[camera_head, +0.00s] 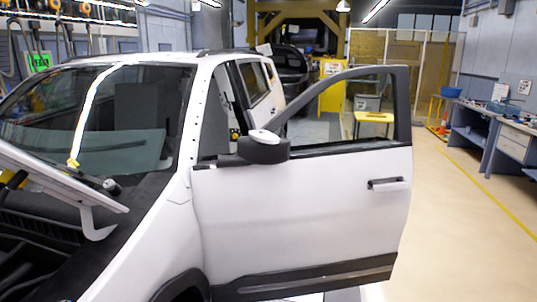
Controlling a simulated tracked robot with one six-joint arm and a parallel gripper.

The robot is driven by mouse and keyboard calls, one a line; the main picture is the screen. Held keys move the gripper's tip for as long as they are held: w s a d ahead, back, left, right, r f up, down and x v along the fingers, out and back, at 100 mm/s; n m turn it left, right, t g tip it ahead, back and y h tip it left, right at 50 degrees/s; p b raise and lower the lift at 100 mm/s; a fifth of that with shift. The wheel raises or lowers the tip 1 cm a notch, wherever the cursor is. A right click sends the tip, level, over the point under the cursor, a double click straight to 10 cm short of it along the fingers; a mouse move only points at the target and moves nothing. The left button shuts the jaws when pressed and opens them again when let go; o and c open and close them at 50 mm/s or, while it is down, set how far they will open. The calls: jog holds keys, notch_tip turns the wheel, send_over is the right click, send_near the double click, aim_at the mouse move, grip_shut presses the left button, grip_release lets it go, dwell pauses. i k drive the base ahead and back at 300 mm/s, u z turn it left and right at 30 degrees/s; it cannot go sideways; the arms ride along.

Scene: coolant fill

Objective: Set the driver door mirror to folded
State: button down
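The driver door (310,215) of the white car stands swung open, its outer face towards me. The driver door mirror (263,148) sits at the front lower corner of the door window. It has a dark housing with a white cap on top and stands out from the door on a short dark mount. It looks unfolded, but its exact angle is hard to tell. The mirror glass is hidden from this side. My gripper is not in view.
The car's white fender (155,245) and a raised white panel (60,178) are close at the left. The door handle (388,184) is near the door's right edge. A workbench (505,135) runs along the right wall. The floor (465,225) right of the door is clear.

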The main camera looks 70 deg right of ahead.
aim_at(249, 150)
jog(key=u, duration=0.45)
jog(key=k, duration=1.5)
jog(key=z, duration=1.7)
jog(key=i, duration=0.35)
jog(key=u, duration=0.15)
